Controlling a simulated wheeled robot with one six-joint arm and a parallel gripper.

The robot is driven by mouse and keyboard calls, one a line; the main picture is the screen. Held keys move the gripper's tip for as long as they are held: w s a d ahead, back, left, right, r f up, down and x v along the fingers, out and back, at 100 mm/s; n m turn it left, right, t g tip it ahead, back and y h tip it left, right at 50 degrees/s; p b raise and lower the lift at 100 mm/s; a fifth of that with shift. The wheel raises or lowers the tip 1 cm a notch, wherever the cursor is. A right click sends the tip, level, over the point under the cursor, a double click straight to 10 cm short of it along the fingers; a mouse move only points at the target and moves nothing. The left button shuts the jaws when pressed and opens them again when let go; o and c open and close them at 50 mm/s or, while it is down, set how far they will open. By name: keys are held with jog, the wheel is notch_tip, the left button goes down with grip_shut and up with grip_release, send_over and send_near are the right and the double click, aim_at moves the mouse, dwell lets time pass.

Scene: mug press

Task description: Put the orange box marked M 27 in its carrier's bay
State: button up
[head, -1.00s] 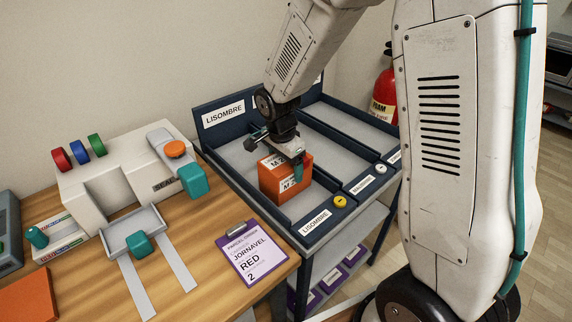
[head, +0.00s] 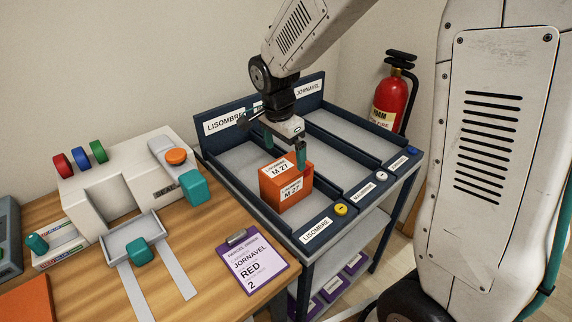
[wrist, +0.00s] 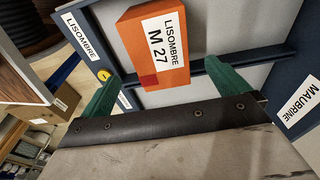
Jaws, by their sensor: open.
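The orange box marked M 27 (head: 285,190) sits upright in the bay labelled LISOMBRE (head: 232,166), towards its front and close to the divider. In the wrist view the box (wrist: 152,70) reads LISOMBRE M 27 on its white label. My gripper (head: 285,146) is open and empty just above the box, its teal fingers apart from it. In the wrist view the two green fingers (wrist: 166,82) are spread wide, with the box beyond them. The side of the box facing the divider is hidden.
The MAUBRINE bay (head: 328,146) lies beside it, with low dividers between. A yellow button (head: 341,209) is on the front rail. The workbench at left holds a white sealing machine (head: 110,180) and a purple clipboard (head: 250,262). A fire extinguisher (head: 390,100) stands behind.

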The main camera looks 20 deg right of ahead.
jog(key=s+d+r+n, duration=0.2)
jog(key=s+r+n, duration=0.4)
jog(key=s+r, duration=0.6)
jog(key=s+n+y, duration=0.1)
jog(key=s+n, duration=0.7)
jog(key=s, duration=0.7)
jog(key=shift+d+r+t, duration=0.15)
jog(key=shift+d+t, duration=0.25)
jog(key=shift+s, duration=0.1)
